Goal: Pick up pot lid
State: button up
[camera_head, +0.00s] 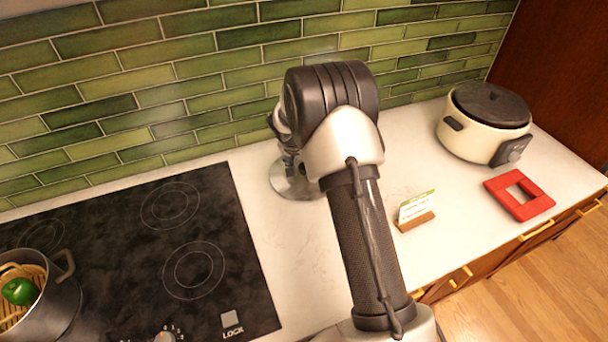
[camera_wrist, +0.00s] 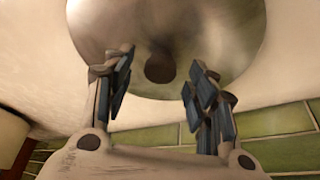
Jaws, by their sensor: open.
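The pot lid (camera_wrist: 225,35) is a round, shiny metal disc lying on the white counter. In the wrist view it fills the top middle, and its dark round knob (camera_wrist: 160,66) shows between my fingers. In the head view only part of the lid (camera_head: 291,189) shows, beside the stove, with my arm hiding the rest. My gripper (camera_wrist: 160,76) is open, its two fingers on either side of the knob in the picture. I cannot tell whether the fingertips touch the lid. In the head view my gripper is mostly hidden behind my wrist.
A black cooktop (camera_head: 225,265) lies left, with a dark pot (camera_head: 62,300) holding a basket and a green pepper (camera_head: 19,291). A small card in a wooden stand (camera_head: 414,220), a red square frame (camera_head: 536,206) and a white cooker (camera_head: 470,139) stand right. A green tiled wall (camera_head: 215,75) runs behind.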

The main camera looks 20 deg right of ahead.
jog(key=shift+w+d+f, duration=0.1)
jog(key=shift+f, duration=0.2)
jog(key=shift+r, duration=0.1)
jog(key=shift+c, duration=0.6)
grip_shut()
